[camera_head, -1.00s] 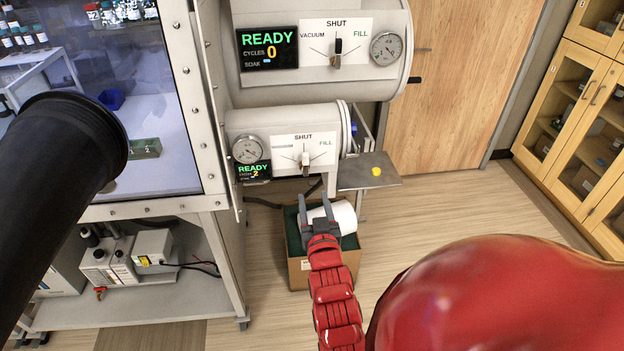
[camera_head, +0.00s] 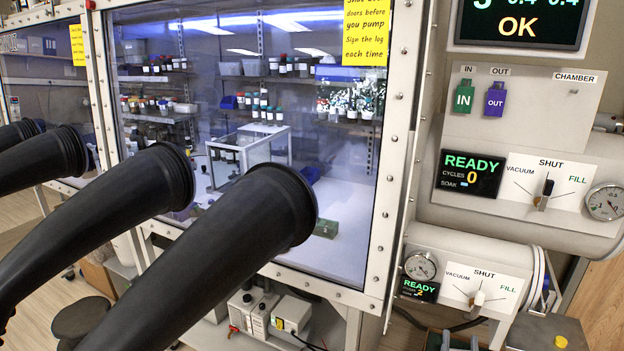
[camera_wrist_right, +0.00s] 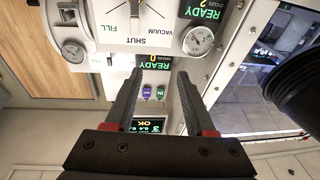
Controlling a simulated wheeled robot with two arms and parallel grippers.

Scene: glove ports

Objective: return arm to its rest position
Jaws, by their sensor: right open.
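My right gripper (camera_head: 460,341) shows only at the bottom edge of the head view, below the lower chamber's panel; most of it is cut off. In the right wrist view my right gripper (camera_wrist_right: 157,88) is open, with its two dark fingers apart and nothing between them. That view is upside down and looks past the fingers at the chamber panels. My left gripper is not in view.
Black gloves (camera_head: 240,235) stick out from the glove box window (camera_head: 350,205). The upper chamber panel (camera_head: 545,182) and lower chamber panel (camera_head: 478,287) have valve levers.

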